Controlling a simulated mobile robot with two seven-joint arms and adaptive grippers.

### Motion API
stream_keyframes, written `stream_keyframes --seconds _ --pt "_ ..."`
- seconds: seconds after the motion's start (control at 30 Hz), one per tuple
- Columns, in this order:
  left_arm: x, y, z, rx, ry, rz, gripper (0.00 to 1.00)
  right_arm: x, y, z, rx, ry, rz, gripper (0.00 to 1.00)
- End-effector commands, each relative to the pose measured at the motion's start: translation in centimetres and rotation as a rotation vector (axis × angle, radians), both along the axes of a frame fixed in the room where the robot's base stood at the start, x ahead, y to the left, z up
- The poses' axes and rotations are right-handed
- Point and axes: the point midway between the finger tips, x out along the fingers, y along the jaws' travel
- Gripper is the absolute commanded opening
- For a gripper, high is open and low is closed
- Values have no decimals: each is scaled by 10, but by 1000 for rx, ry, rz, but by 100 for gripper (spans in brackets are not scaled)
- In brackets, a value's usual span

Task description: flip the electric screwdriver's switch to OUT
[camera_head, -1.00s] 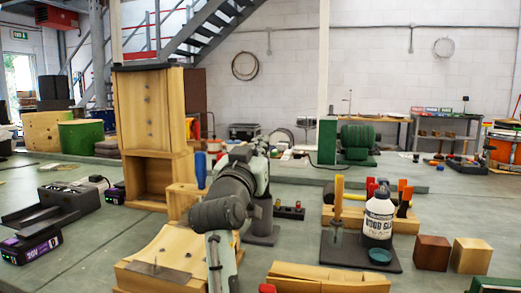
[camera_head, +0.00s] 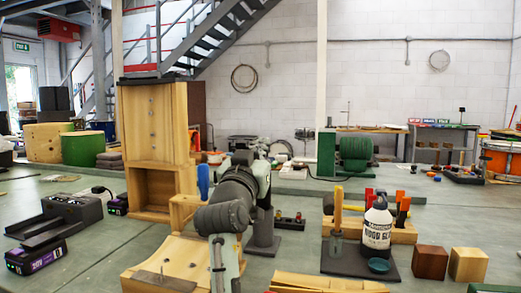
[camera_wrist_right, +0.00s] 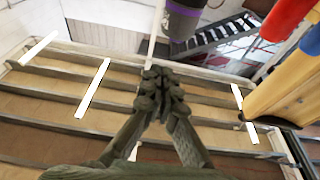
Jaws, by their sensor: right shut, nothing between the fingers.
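My right gripper (camera_wrist_right: 165,85) is shut and empty in the right wrist view, its fingertips together in mid-picture. In the head view my right arm rises from the bottom centre, and its wrist parts hide most of the gripper. A dark, rounded body with a purple band (camera_wrist_right: 183,20) hangs into the top of the wrist view, beyond the fingertips and apart from them. It may be the electric screwdriver, but I cannot be sure. No switch or OUT mark can be made out. My left gripper is not in view.
A wooden cabinet (camera_head: 153,110) stands left of my arm. A curved wooden block (camera_head: 170,255) lies in front. A glue bottle (camera_head: 377,228) and upright tools stand to the right. Battery packs (camera_head: 35,256) lie at left. Two wooden cubes (camera_head: 430,261) sit at right.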

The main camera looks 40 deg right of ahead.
Motion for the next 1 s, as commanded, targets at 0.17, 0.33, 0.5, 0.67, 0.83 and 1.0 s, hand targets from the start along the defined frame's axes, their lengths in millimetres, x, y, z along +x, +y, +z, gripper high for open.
stream_keyframes --seconds 0.17,0.33,0.5,0.67,0.83,1.0 --pt "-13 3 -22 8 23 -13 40 2 -4 12 0 -1 0 0" --pt "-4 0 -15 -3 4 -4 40 -4 5 2 2 1 3 0" --pt "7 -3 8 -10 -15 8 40 -17 20 -10 3 1 4 0" --pt "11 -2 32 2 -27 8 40 -35 41 -24 3 1 4 0" --pt "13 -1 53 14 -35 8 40 -49 57 -33 1 0 2 0" --pt "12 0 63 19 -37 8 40 -55 63 -35 0 0 1 0"
